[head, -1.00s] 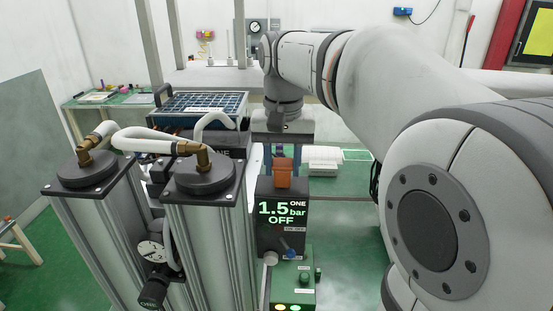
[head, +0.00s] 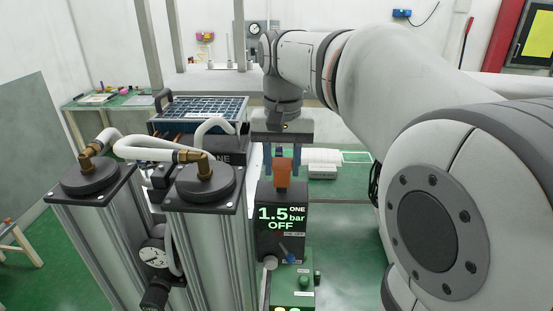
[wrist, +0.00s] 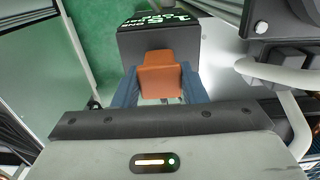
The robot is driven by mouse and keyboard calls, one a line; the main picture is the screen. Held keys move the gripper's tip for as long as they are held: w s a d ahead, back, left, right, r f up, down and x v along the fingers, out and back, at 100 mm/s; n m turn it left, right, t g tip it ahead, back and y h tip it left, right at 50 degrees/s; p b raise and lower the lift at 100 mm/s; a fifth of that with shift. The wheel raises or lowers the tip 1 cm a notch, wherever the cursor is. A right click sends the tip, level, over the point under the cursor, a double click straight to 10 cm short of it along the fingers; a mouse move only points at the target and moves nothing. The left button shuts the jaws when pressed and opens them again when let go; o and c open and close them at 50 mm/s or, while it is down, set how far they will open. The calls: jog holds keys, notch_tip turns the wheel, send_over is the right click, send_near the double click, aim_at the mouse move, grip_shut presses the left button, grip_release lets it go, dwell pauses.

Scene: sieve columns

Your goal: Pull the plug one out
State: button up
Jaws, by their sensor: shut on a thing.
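The orange plug (head: 283,172) stands upright at the top of the dark display box marked ONE (head: 266,236). The box reads 1.5 bar, OFF. My gripper (head: 283,166) comes from above, its blue fingers on either side of the plug and shut on it. In the wrist view the plug (wrist: 161,80) is between the two fingers, in front of the box (wrist: 160,38). The plug's lower end is hidden, so I cannot tell whether it is still in its socket.
Two metal columns (head: 205,184) with black caps and a white hose stand close on the left. A blue-topped rack (head: 200,107) is behind them. A green unit (head: 292,287) with knobs is below the box. Green floor is open to the right.

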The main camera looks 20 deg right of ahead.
jog(key=shift+r+p, duration=0.5)
jog(key=shift+r, duration=0.2)
jog(key=o, duration=1.2)
jog(key=shift+c, duration=0.2)
